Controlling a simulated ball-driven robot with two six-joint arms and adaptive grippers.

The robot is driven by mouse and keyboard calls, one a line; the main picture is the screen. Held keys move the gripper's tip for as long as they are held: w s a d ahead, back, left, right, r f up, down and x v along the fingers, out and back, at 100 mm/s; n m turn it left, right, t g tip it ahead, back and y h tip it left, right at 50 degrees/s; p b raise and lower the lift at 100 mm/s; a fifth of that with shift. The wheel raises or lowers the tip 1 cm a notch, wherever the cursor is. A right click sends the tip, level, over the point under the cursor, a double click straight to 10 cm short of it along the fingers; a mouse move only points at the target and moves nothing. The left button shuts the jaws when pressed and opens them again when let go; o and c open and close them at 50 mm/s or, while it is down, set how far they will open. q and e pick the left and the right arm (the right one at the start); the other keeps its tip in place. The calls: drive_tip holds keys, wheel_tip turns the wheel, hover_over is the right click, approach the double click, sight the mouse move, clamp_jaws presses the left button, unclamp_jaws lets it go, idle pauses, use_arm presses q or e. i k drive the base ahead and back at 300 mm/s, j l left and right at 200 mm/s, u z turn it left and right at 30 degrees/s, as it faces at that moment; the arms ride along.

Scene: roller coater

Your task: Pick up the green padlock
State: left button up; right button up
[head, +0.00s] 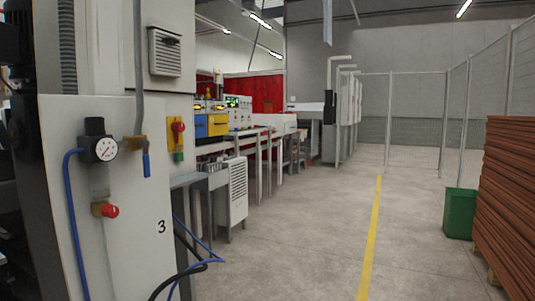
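Neither of my grippers shows in this view.
A large white machine cabinet (125,240) with a gauge (105,148) and blue hoses fills the left. A green bin (460,213) and a stack of brown boards (508,190) stand at the right. Concrete floor with a yellow line (371,235) lies clear between.

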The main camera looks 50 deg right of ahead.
sight(178, 156)
drive_tip(key=z, duration=0.95)
drive_tip(key=i+l+z, duration=0.55)
drive_tip(key=l+z, duration=0.15)
drive_tip(key=i+l+z, duration=0.6)
drive_tip(key=i, duration=0.25)
drive_tip(key=i+z, duration=0.3)
drive_tip(key=i, duration=0.2)
drive_tip(key=i+u, duration=0.4)
drive_tip(key=i, duration=0.2)
drive_tip(key=i+u, duration=0.4)
drive_tip(key=i, duration=0.2)
drive_tip(key=i+l+u, duration=0.4)
drive_tip(key=i, duration=0.15)
drive_tip(key=i+j, duration=0.05)
